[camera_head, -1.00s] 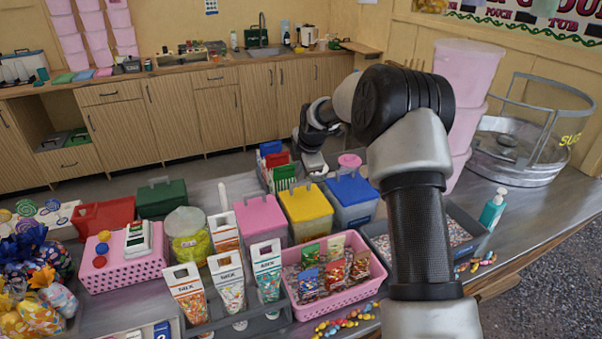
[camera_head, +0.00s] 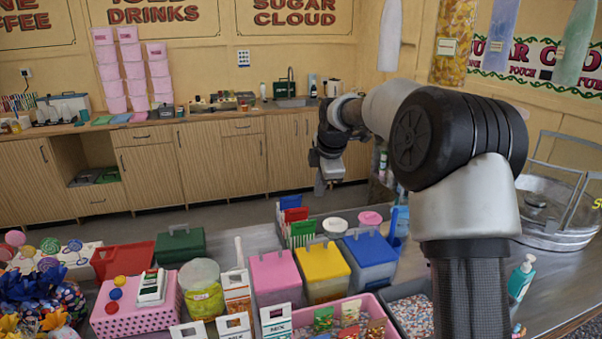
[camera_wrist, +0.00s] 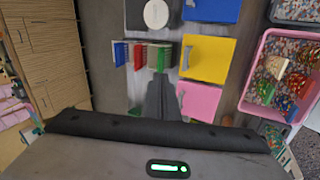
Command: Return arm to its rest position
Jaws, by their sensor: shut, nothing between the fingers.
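My gripper (camera_head: 330,176) hangs at the end of my arm, above the far edge of the metal counter, in the head view. It is shut and empty. In the wrist view the gripper's closed dark fingers (camera_wrist: 161,100) point down between the pink-lidded tub (camera_wrist: 200,100) and the rack of coloured packets (camera_wrist: 150,56). The fingers are above these things and nothing is held. My arm bends across the right half of the head view and hides part of the back wall and counter.
Yellow (camera_head: 322,262), pink (camera_head: 275,274) and blue (camera_head: 371,250) lidded tubs stand on the counter below. A large sugar machine (camera_head: 550,222) stands at the right, with a soap bottle (camera_head: 521,278) near it. The floor between counter and wooden cabinets (camera_head: 150,172) is clear.

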